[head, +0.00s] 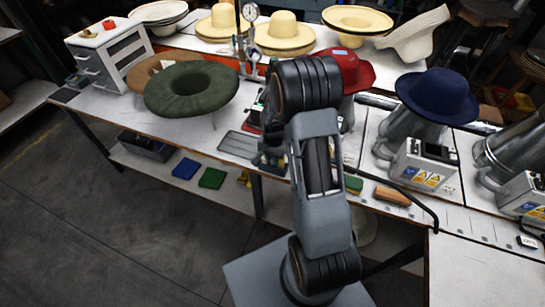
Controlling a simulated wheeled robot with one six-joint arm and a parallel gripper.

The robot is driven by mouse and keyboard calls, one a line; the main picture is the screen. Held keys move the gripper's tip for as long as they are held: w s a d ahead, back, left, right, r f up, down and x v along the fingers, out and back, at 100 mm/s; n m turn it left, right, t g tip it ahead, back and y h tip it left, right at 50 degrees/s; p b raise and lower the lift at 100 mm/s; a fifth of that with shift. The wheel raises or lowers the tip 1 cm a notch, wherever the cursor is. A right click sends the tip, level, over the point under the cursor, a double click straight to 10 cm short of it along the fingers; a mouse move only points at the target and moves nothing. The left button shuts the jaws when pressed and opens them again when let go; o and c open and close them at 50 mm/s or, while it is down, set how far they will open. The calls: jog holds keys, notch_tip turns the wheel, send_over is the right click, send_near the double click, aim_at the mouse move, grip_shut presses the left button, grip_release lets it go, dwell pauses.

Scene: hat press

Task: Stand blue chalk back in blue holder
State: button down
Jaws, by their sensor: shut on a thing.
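My gripper (267,160) is partly visible just left of my arm, low over the front part of the long white table (205,123). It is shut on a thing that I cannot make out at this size. The blue chalk is not distinguishable in the head view. The blue holder is not distinguishable either. My arm hides part of the table behind it.
A green felt hat (191,88) lies at left beside white drawers (107,58). A grey tray (239,143) lies left of my gripper. A red hat (352,70) and navy hat (437,95) stand right. A brush (392,196) lies near the front edge.

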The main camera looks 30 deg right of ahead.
jog(key=c, duration=0.9)
grip_release()
jog(key=shift+r, duration=0.1)
jog(key=shift+r+p, duration=2.55)
jog(key=shift+r, duration=1.15)
